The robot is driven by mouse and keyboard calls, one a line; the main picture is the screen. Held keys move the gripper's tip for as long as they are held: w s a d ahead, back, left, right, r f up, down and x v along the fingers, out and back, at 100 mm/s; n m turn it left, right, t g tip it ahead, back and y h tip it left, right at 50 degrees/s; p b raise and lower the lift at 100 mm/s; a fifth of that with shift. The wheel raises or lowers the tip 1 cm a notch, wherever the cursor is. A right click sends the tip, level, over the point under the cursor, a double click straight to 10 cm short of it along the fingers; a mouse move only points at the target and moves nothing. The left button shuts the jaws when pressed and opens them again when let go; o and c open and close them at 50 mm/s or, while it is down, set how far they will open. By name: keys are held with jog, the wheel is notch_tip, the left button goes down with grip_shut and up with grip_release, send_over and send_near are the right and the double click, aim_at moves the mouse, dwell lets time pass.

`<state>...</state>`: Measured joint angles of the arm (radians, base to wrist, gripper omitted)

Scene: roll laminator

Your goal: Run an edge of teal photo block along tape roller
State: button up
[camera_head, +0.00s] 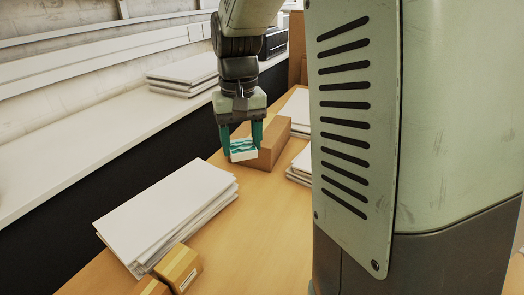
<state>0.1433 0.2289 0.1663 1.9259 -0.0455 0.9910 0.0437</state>
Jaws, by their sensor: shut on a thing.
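My gripper (241,147) points down over the wooden table, its two teal fingers shut on the teal photo block (243,156). The block is small and pale, with a teal wavy picture on its top face and a white front side. It sits between the fingertips, close in front of a brown cardboard box; I cannot tell whether it touches the box or the table. I cannot make out a tape roller in this view; my own large pale green body hides the right side.
The cardboard box (272,146) lies just behind my gripper. A stack of white sheets (170,210) lies at the front left, with small brown boxes (179,268) beside it. More white stacks (300,163) lie to the right. Clear table (250,235) shows in front.

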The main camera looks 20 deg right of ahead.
dwell(0.3)
